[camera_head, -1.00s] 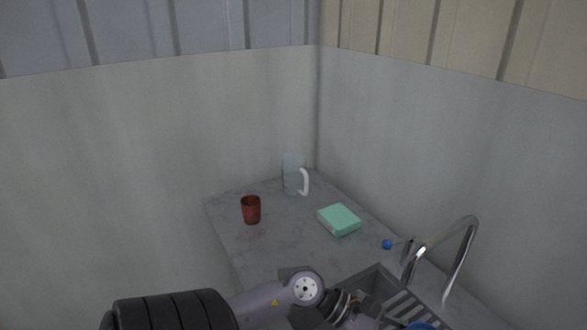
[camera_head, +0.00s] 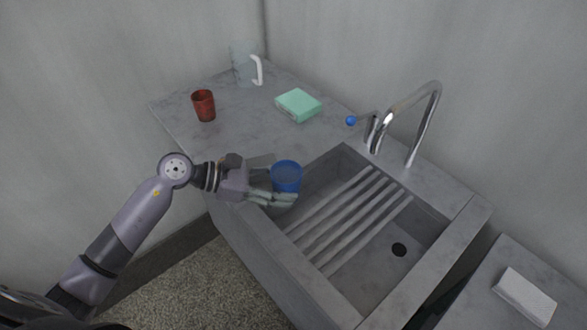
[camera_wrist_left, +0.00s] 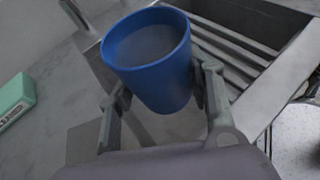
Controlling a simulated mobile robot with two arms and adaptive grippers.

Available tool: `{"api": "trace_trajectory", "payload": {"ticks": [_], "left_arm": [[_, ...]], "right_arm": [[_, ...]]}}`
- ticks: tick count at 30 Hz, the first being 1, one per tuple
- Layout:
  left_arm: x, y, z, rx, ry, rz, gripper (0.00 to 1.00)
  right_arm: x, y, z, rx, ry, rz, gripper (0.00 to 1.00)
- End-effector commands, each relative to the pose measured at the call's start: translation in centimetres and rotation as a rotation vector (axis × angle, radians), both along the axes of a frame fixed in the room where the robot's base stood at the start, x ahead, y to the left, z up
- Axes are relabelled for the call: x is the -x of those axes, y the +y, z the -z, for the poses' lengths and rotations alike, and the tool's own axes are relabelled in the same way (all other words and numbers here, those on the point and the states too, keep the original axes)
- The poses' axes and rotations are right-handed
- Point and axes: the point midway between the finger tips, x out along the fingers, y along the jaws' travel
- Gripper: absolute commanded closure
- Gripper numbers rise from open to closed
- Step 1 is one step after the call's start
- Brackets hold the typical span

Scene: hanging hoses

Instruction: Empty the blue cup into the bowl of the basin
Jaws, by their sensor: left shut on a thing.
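The blue cup (camera_head: 287,177) is upright, or nearly so, at the left edge of the basin in the head view. My left gripper (camera_head: 272,196) comes in from the left and is shut on it. In the left wrist view the blue cup (camera_wrist_left: 150,62) sits between the two fingers of the left gripper (camera_wrist_left: 163,100), with a greyish content or bottom inside; I cannot tell which. The basin (camera_head: 446,238) is grey stone with a ribbed slope on its left and a bowl (camera_head: 365,272) with a dark drain hole on its right. My right gripper is not in view.
A red cup (camera_head: 204,105), a clear pitcher (camera_head: 243,66) and a green box (camera_head: 299,105) stand on the back counter. A white block (camera_head: 525,296) lies at the right.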

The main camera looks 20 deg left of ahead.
Motion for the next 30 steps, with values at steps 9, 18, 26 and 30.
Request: {"api": "trace_trajectory", "payload": {"ticks": [9, 18, 26, 30], "left_arm": [[-6.9, -1.5, 1.9, 0.0, -0.004, 0.123, 0.88], [-9.0, -1.5, 1.8, -0.004, -0.009, 0.158, 0.88], [-9.3, -1.2, 1.0, -0.095, -0.109, 0.159, 0.88], [-9.7, -1.0, 0.6, -0.175, -0.197, 0.159, 0.88]], "right_arm": [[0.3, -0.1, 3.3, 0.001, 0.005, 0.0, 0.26], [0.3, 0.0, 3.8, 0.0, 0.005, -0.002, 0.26], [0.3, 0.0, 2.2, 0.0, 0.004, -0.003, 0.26], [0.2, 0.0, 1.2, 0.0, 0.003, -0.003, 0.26]]}}
